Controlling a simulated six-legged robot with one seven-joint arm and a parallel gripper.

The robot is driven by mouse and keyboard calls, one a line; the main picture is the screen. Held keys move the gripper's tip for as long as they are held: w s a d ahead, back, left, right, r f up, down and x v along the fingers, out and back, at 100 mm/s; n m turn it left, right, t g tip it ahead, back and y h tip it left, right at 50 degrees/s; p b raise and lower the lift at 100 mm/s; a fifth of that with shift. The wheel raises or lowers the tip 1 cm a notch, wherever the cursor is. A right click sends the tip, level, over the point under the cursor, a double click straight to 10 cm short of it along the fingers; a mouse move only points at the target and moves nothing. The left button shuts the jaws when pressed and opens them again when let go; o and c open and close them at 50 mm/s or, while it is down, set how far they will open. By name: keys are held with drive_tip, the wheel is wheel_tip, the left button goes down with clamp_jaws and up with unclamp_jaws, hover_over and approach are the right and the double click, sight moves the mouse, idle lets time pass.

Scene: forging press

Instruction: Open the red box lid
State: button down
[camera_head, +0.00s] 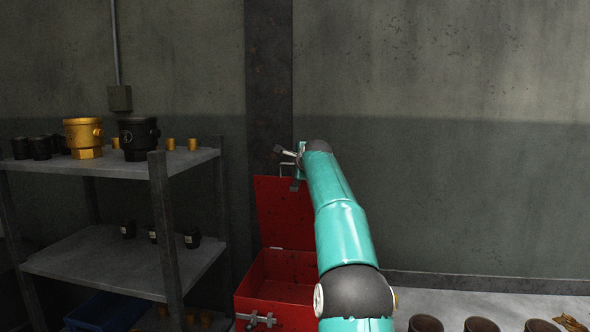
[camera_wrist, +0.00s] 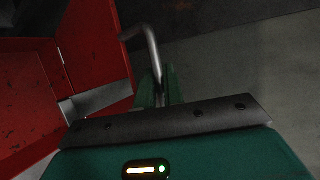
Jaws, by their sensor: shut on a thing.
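The red box (camera_head: 278,290) stands low in the middle of the head view, and its lid (camera_head: 283,212) is raised, standing about upright above the back of the box. A metal handle (camera_head: 286,168) sticks up from the lid's upper edge. My gripper (camera_head: 292,170) is at that edge and is shut on the handle. In the wrist view the bent handle (camera_wrist: 150,55) runs down between my green fingers (camera_wrist: 160,88). The lid (camera_wrist: 97,45) and the open red box (camera_wrist: 25,105) show at the left there. My arm covers part of the box's right side.
A grey metal shelf (camera_head: 95,262) stands left of the box, with a gold fitting (camera_head: 83,136), a black fitting (camera_head: 138,138) and smaller parts. A blue bin (camera_head: 105,312) sits below. Several brown cylinders (camera_head: 481,324) stand at lower right. A wall is behind the lid.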

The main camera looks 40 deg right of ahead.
drive_tip(key=shift+w+d+r, duration=0.1)
drive_tip(key=shift+w+d, duration=0.1)
idle(0.4)
drive_tip(key=c, duration=1.5)
unclamp_jaws()
drive_tip(key=v, duration=1.3)
drive_tip(key=shift+s+a+r, duration=0.15)
drive_tip(key=shift+s, duration=0.15)
